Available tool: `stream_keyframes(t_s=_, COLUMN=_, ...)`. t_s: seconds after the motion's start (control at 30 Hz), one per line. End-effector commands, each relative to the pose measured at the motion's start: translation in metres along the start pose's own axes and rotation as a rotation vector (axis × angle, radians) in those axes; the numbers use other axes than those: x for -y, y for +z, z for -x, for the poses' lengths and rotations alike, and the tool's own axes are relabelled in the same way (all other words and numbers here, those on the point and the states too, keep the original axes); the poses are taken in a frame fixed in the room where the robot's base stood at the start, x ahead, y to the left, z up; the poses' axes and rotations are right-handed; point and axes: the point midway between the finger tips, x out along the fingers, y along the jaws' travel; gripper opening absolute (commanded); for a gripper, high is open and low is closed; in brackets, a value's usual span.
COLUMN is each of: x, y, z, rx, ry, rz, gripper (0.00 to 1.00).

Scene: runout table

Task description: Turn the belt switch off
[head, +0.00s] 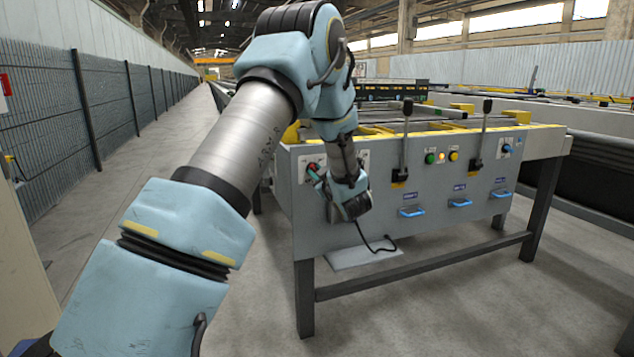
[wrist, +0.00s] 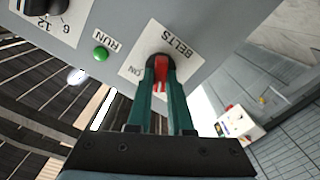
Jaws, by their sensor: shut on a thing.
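The belt switch (wrist: 161,68) is a red handle on a round black base. It sits on a white plate marked BELTS and ON in the wrist view. In the head view the red of the switch (head: 310,166) shows at the left end of the table's grey front panel. My gripper (wrist: 163,78) has two green fingers, one on each side of the red handle, shut on it. In the head view my gripper (head: 316,172) reaches the panel from the right, and partly hides the switch plate. I cannot make out an OFF mark.
A green RUN lamp (wrist: 100,53) and a black dial (wrist: 44,5) are close by. Along the panel are black levers (head: 405,140), green and yellow buttons (head: 430,157), a blue knob (head: 506,148) and blue pull handles (head: 412,212). Open floor lies in front.

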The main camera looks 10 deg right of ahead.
Motion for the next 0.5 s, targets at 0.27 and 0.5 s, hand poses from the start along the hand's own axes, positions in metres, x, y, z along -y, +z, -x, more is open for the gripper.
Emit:
stream_keyframes(t_s=0.27, x=0.0026, y=0.0029, z=0.0006, rx=0.001, ry=-0.001, rz=0.172, gripper=0.0)
stream_keyframes(t_s=0.5, x=0.0022, y=0.0021, z=0.0007, rx=0.002, ry=-0.002, rz=0.246, gripper=0.0)
